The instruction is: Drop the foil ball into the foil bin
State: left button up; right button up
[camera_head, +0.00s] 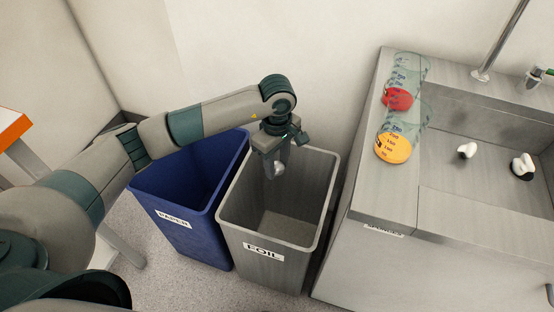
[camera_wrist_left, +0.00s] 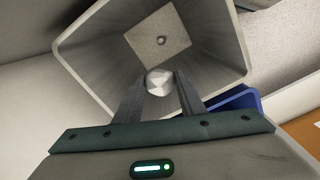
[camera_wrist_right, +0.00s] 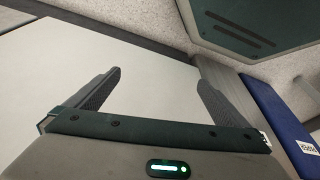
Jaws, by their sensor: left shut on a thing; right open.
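The foil ball (camera_head: 279,169) is a small crumpled silver lump between the fingertips of my left gripper (camera_head: 275,168). My left gripper is shut on it and points down over the opening of the foil bin (camera_head: 268,268). The bin is grey with a FOIL label on its front. In the left wrist view the ball (camera_wrist_left: 159,82) sits between the two fingers, with the bin's floor (camera_wrist_left: 162,42) below it. My right gripper (camera_wrist_right: 160,85) is open and empty in the right wrist view, above a pale surface.
A blue bin (camera_head: 190,235) with a paper label stands left of the foil bin, close beside it.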

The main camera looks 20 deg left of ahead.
aim_at(277, 165)
pick_arm(q)
jog(key=shift+f, duration=0.7)
jog(key=o, duration=1.1)
jog(key=shift+r, duration=0.1)
notch_tip(277, 165, up, 17)
jog(key=shift+r, duration=0.15)
jog(key=shift+s, duration=0.15)
dwell(0.3)
